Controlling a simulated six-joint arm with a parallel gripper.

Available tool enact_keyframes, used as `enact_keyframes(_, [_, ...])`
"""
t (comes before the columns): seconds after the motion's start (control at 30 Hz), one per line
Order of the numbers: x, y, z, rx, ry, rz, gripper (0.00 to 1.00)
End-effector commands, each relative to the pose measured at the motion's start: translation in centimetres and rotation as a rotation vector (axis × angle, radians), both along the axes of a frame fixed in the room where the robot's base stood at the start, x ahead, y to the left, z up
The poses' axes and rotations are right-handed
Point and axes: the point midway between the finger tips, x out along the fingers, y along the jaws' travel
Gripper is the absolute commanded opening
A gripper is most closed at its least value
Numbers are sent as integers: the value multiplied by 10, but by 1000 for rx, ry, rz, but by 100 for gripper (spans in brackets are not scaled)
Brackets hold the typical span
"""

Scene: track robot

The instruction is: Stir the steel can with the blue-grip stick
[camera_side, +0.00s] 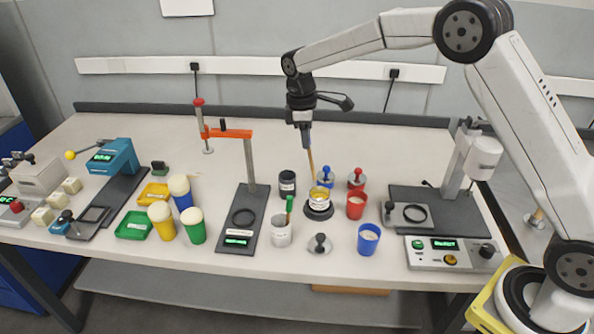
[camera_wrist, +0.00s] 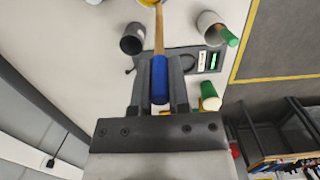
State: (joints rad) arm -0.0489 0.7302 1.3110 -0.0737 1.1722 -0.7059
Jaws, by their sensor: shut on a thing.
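My gripper (camera_side: 306,132) is shut on the blue grip (camera_wrist: 160,80) of a stick, which lies between both fingers in the wrist view. The pale wooden shaft (camera_side: 311,164) points down, slightly tilted, to a can with yellow contents (camera_side: 319,203), apparently the steel can. That can stands upright on a dark round base. Its yellow top (camera_wrist: 148,3) is cut off at the wrist view's upper edge. The shaft's lower end overlaps the can's mouth; I cannot tell how deep it reaches.
A dark can (camera_side: 287,183) stands just left, and a light can (camera_side: 281,232) with a green-grip stick is in front-left. Red (camera_side: 356,205) and blue cups (camera_side: 368,239) stand right. Blue (camera_side: 326,177) and red knobbed pieces (camera_side: 356,179) are behind. An orange-armed stand (camera_side: 249,160) is further left.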

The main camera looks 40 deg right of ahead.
Motion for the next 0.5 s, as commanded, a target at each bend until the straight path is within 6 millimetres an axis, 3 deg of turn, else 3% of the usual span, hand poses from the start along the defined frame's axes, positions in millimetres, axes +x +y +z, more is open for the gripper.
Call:
enact_keyframes(0.17, [1, -21, 3, -10, 13, -1, 0])
enact_keyframes(0.5, [1, -23, 2, -11, 15, 0, 0])
